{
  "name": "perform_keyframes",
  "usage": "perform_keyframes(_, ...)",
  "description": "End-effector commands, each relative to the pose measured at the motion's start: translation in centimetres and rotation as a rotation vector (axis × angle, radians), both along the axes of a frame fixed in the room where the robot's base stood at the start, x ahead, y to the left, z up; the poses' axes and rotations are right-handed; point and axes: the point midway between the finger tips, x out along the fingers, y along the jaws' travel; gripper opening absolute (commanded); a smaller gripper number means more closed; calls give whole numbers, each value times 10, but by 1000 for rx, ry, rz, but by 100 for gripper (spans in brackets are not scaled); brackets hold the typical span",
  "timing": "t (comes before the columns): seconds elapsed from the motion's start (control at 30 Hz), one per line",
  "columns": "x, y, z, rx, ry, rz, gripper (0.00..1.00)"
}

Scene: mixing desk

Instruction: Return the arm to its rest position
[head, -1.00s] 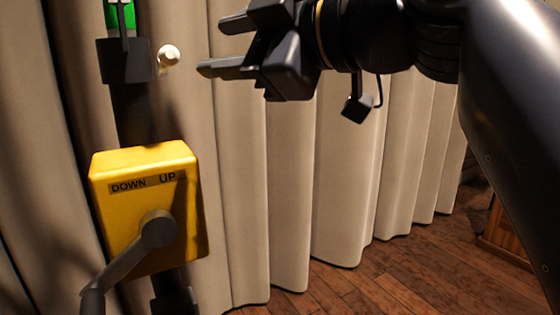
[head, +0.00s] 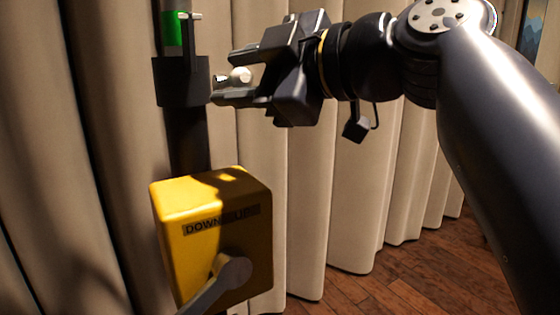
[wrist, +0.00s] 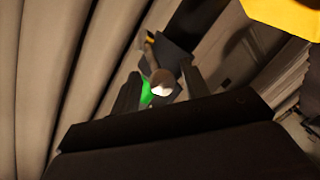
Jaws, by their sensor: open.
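My gripper (head: 222,75) is open and points left in the head view, at the upper middle. Its two fingers lie above and below a pale round knob (head: 240,75) in the picture. In the wrist view the knob (wrist: 162,83) shows between the two fingers (wrist: 160,85), with no visible grip on it. Whether a finger touches it, I cannot tell. My arm comes in from the right, bent at the elbow.
A dark post bears a black collar (head: 182,82) and a green part (head: 174,32) close left of my gripper. Below is a yellow box (head: 205,215) marked DOWN and UP, with a grey crank (head: 232,272). A beige curtain (head: 340,210) hangs behind; wooden floor (head: 400,280) shows lower right.

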Motion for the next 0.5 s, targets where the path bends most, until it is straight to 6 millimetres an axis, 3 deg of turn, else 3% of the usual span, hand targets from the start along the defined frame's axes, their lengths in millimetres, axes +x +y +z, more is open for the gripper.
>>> perform_keyframes(0.5, 2, 2, 13, -68, 109, 1, 43)
